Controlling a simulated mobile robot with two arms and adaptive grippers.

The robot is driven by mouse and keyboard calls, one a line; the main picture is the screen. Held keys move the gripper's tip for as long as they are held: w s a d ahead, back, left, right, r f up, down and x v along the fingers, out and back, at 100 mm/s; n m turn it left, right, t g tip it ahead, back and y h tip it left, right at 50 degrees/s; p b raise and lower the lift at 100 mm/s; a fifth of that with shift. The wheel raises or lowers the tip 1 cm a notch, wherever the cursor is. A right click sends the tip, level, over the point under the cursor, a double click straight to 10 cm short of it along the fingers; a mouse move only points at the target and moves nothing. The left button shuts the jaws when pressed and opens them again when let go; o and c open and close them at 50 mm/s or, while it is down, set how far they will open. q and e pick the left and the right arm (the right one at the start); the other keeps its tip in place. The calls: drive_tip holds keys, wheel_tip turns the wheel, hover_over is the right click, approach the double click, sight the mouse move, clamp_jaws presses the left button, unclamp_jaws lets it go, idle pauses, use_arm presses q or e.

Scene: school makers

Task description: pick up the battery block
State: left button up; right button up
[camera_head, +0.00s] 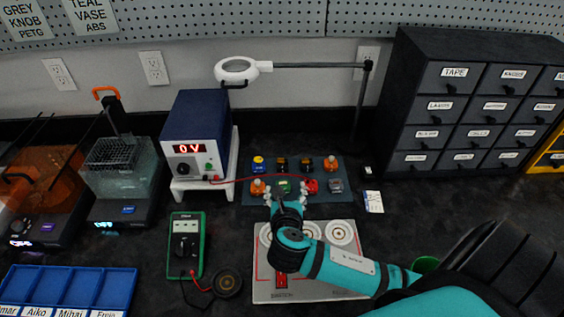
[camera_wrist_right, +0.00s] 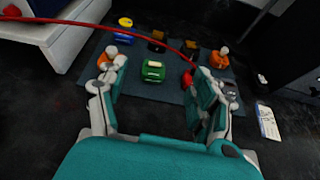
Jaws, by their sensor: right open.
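Several small coloured blocks sit on a dark blue-grey mat (camera_head: 244,196). A green block (camera_head: 284,186) is in the front row; in the right wrist view the green block (camera_wrist_right: 153,71) lies ahead, between the lines of my fingers. No label readable here tells which block is the battery block. My right gripper (camera_head: 288,200) is open at the mat's front edge, just in front of the green block. Its two spread fingers also show in the right wrist view (camera_wrist_right: 158,85), with nothing held between them. My left gripper is out of view.
A red wire (camera_wrist_right: 165,37) runs from the power supply (camera_head: 195,140) over the mat to the red block (camera_head: 310,186). Orange blocks (camera_head: 331,163) stand taller nearby. A grey board (camera_head: 262,282) lies under my arm, a multimeter (camera_head: 186,245) left of it.

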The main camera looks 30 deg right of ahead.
drive_tip(key=shift+w+d, duration=0.2)
drive_tip(key=shift+w, duration=0.2)
drive_tip(key=shift+w+d, duration=0.2)
drive_tip(key=shift+w, duration=0.1)
approach(282, 163)
drive_tip(key=shift+w+d+f, duration=1.05)
drive_tip(key=shift+w+d, duration=0.05)
drive_tip(key=shift+w, duration=0.1)
drive_tip(key=shift+w+d+f, duration=0.1)
drive_tip(key=shift+w+d, duration=0.1)
drive_tip(key=shift+w, duration=0.15)
drive_tip(key=x, duration=0.4)
drive_tip(key=shift+w, duration=0.35)
drive_tip(key=shift+w+d, duration=0.15)
drive_tip(key=shift+w, duration=0.05)
drive_tip(key=shift+t, duration=0.3)
drive_tip(key=shift+c, duration=0.6)
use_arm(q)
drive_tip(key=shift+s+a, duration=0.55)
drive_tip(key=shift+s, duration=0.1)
use_arm(e)
drive_tip(key=c, duration=1.1)
